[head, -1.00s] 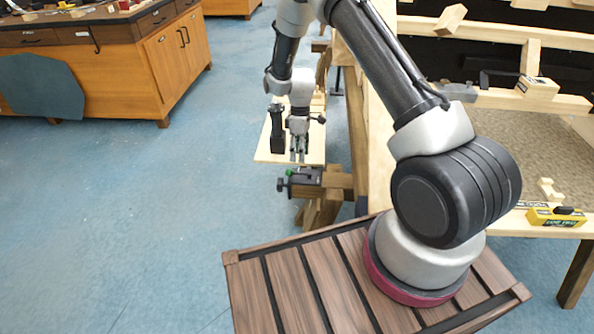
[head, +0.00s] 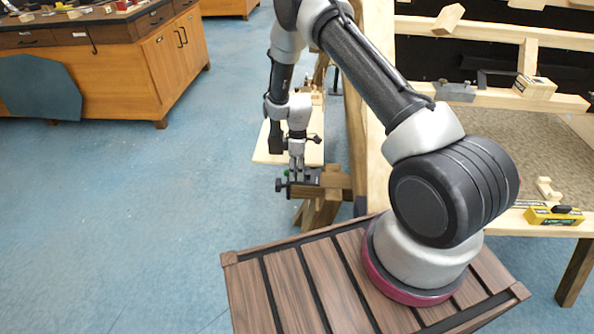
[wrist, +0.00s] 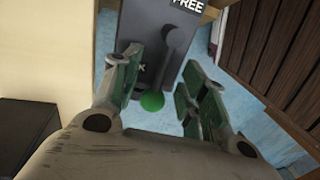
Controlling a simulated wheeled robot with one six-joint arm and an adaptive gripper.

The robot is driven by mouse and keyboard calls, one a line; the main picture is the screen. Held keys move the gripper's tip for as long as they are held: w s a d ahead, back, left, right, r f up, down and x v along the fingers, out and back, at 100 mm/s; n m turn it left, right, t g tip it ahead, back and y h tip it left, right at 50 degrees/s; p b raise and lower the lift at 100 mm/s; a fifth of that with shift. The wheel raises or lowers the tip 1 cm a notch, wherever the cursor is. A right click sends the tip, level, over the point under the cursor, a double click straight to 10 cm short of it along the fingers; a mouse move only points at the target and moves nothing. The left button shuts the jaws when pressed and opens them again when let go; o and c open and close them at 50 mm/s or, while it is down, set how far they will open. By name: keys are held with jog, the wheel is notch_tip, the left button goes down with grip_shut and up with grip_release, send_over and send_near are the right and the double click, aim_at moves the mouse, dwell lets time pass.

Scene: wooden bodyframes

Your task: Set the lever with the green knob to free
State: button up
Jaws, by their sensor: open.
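The green knob (wrist: 152,101) shows in the wrist view between the two fingers of my gripper (head: 297,174). The fingers are apart, and I cannot tell whether either one touches the knob. The knob belongs to a dark lever on a black box (wrist: 150,40). A label reading FREE (wrist: 187,5) is at the box's upper right. Another label, mostly hidden with a K showing, lies nearer the knob. The knob is on the side away from FREE. In the head view the box (head: 310,178) sits on a wooden beam, largely behind my fingers.
A wooden bench frame (head: 355,100) stands right beside the box. A pale board (head: 262,155) lies behind my gripper. Open blue floor (head: 120,220) spreads to the left, with a wooden cabinet (head: 178,60) further back.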

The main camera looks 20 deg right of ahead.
grip_shut()
